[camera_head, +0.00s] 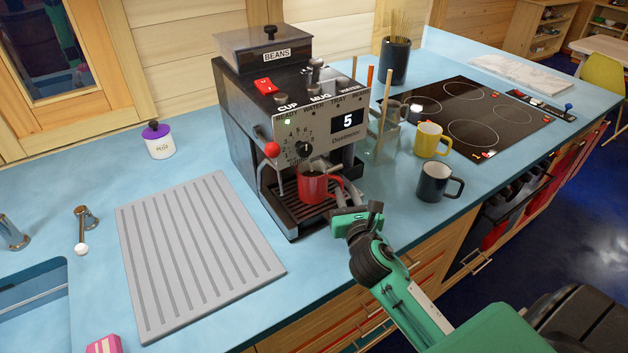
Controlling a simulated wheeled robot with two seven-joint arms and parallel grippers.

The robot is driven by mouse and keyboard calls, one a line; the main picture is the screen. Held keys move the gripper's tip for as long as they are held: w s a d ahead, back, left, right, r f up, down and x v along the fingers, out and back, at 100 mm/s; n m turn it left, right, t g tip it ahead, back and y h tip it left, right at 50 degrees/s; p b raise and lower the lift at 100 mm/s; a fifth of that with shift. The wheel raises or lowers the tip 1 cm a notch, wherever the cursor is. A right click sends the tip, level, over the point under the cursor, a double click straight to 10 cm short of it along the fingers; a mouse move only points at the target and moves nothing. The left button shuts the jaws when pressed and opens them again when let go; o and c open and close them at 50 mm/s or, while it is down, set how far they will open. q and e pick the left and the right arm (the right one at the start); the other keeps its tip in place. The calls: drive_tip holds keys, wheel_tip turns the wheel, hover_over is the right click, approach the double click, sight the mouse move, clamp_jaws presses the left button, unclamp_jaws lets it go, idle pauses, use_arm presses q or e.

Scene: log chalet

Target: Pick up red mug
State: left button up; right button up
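The red mug (312,187) stands upright on the drip tray of the coffee machine (330,115), under its spout. It appears to hold dark liquid. Its handle side faces right. My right gripper (349,195) reaches in from the lower right, with its fingers close to the handle side of the mug. The fingers are small and partly overlap the mug and machine in the picture, so I cannot tell whether they touch the handle or are closed. My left gripper is not in view.
A dark mug (437,183) and a yellow mug (430,140) stand right of the machine, before the black hob (470,112). A glass holder with sticks (383,138) is beside the machine. A grey ribbed mat (195,250) lies left. The blue counter's front edge runs below my arm.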

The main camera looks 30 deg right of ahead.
sight(342, 187)
drive_tip(key=p+x, duration=0.1)
drive_tip(key=x, duration=0.4)
drive_tip(key=shift+w+a, duration=0.1)
drive_tip(key=shift+w, duration=0.25)
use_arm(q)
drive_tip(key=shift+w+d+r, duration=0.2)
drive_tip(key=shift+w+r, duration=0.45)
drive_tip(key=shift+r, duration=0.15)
use_arm(e)
clamp_jaws()
drive_tip(key=shift+r, duration=0.1)
